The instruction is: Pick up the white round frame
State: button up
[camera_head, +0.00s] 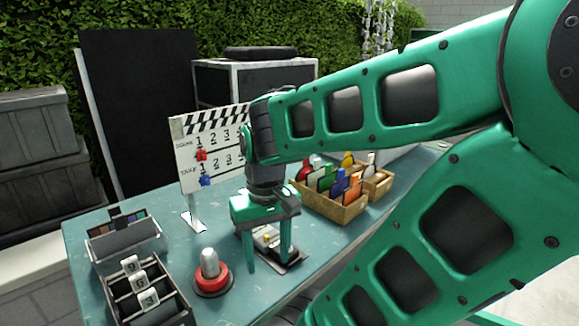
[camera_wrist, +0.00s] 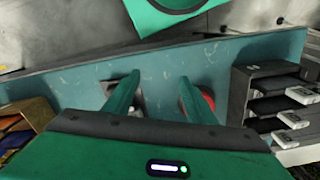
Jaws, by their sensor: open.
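My gripper (camera_head: 268,256) points down over the teal table (camera_head: 95,238), with its two fingers apart. A dark flat base with a pale piece on it (camera_head: 268,237) shows behind and between the fingers; I cannot tell if this is the white round frame. No other thing is clearly a white round frame. In the wrist view my gripper (camera_wrist: 159,79) is open, with only bare table seen between the fingers. A pale piece shows partly behind the left finger there, and a red round base (camera_wrist: 208,99) partly behind the right finger.
A red-based push button with a pale top (camera_head: 211,268) stands left of my gripper. A clapperboard (camera_head: 200,180) stands behind. A wooden box of colourful items (camera_head: 335,207) is at the right. A dark compartment tray with number tiles (camera_head: 178,300) is at front left.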

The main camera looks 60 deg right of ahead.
aim_at(370, 169)
jog(key=z, duration=2.1)
